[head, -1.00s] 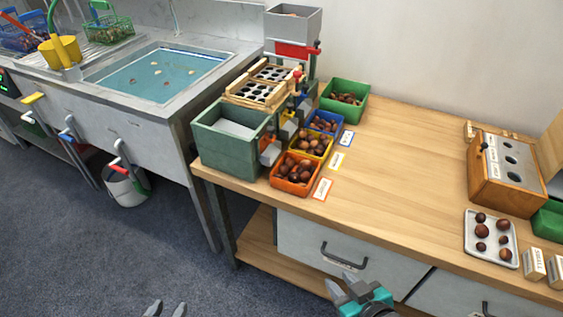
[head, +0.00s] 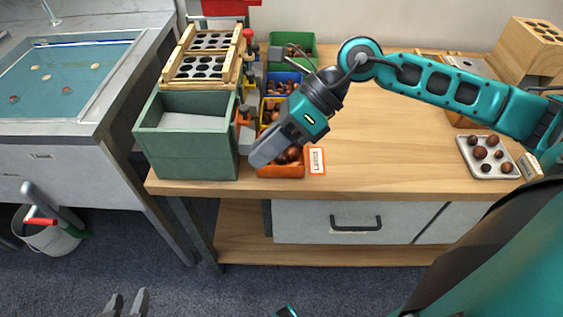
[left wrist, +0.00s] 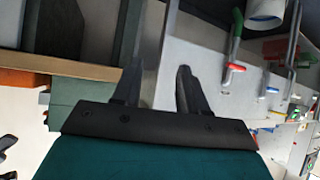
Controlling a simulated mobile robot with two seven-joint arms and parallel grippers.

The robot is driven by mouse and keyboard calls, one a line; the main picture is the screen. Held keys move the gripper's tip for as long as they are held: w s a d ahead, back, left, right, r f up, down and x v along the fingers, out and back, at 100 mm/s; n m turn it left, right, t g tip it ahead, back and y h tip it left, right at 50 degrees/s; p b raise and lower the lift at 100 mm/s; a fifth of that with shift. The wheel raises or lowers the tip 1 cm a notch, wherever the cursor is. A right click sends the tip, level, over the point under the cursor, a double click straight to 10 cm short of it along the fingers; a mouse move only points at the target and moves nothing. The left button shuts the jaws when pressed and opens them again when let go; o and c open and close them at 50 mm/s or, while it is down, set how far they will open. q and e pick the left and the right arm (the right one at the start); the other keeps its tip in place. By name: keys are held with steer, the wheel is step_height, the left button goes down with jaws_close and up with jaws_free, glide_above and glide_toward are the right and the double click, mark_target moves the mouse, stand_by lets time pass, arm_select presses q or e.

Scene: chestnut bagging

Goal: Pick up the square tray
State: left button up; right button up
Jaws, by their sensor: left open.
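The square tray (head: 495,164), light grey metal with several brown chestnuts on it, lies on the right part of the workbench in the head view. My right gripper (head: 262,155) is over the front of the orange bin (head: 282,171), well left of the tray. It is seen side-on, so its finger gap is hidden. My left gripper (head: 126,302) is low at the bottom left edge, below the bench and far from the tray. Its fingers are apart and empty, as the left wrist view (left wrist: 157,85) also shows. The left wrist view does not show the tray.
A green box (head: 187,150) and a wooden sorting rack (head: 203,57) stand at the bench's left end. Blue, yellow and green bins hold chestnuts behind my right gripper. Mid-bench (head: 370,150) is clear. A sink (head: 70,75) and a bucket (head: 45,235) are left.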

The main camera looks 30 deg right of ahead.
steer(key=w+d+f+n+h, duration=0.15)
steer(key=d+h, duration=0.35)
steer(key=d, duration=0.5)
steer(key=shift+t+h, duration=0.3)
steer(key=shift+h, duration=0.1)
steer(key=b+x, duration=0.1)
steer(key=x, duration=0.5)
steer(key=shift+w+a+f+b, duration=0.1)
steer(key=shift+w+f+b, duration=0.15)
steer(key=shift+b, duration=0.05)
steer(key=shift+a+b+x, duration=0.1)
steer(key=shift+b+x, duration=0.05)
steer(key=shift+x, duration=1.25)
steer(key=shift+a+b+x, duration=0.15)
steer(key=shift+x, duration=1.25)
steer(key=shift+s+d+r, duration=0.1)
steer(key=shift+f+b, duration=0.25)
steer(key=shift+b, duration=0.1)
steer(key=shift+c, duration=0.3)
jaws_close()
